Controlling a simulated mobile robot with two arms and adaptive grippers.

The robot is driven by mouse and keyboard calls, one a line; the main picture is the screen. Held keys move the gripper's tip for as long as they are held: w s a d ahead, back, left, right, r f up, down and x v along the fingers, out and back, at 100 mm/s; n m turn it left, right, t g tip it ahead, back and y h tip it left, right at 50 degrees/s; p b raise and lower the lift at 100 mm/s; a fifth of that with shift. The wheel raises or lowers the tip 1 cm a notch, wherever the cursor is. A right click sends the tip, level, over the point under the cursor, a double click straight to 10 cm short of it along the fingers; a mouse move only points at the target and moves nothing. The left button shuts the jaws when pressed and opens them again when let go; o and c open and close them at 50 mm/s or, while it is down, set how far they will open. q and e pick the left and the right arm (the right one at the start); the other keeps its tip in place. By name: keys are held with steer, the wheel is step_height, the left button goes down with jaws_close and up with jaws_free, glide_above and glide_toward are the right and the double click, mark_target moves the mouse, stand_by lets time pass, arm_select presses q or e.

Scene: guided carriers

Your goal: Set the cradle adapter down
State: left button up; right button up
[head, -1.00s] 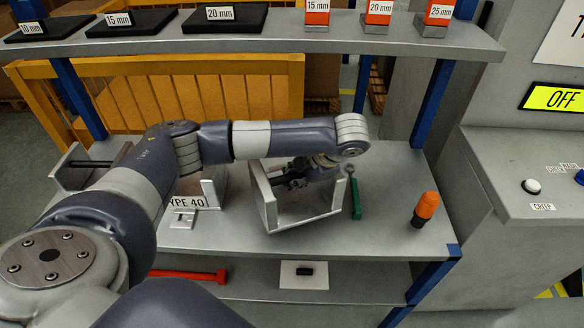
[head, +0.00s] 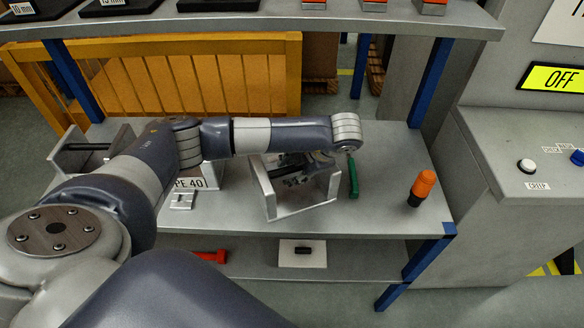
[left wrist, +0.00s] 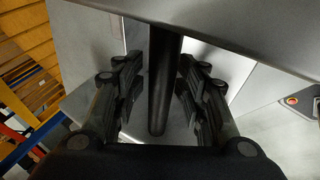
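The cradle adapter (head: 264,190), a grey open frame with upright end plates and a dark bar, is on the middle shelf board right of centre, turned at an angle. It appears to rest on the board. My left gripper (head: 288,172) is down inside it, partly hidden by my wrist. In the left wrist view the dark bar (left wrist: 162,95) runs between the fingers of my left gripper (left wrist: 161,80), with narrow gaps showing beside it, so the fingers look open around the bar. My right gripper is in neither view.
A TYPE 40 cradle block (head: 188,184) stands close left of the adapter. Another grey cradle (head: 88,150) is at far left. An upper shelf (head: 340,24) spans behind.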

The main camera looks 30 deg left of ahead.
arm_select(q)
steer(key=shift+w+d+r, duration=0.1)
steer(key=shift+d+r, duration=0.2)
steer(key=shift+r, duration=0.05)
steer(key=v, duration=1.1)
steer(key=shift+p, duration=0.35)
stand_by(1.2)
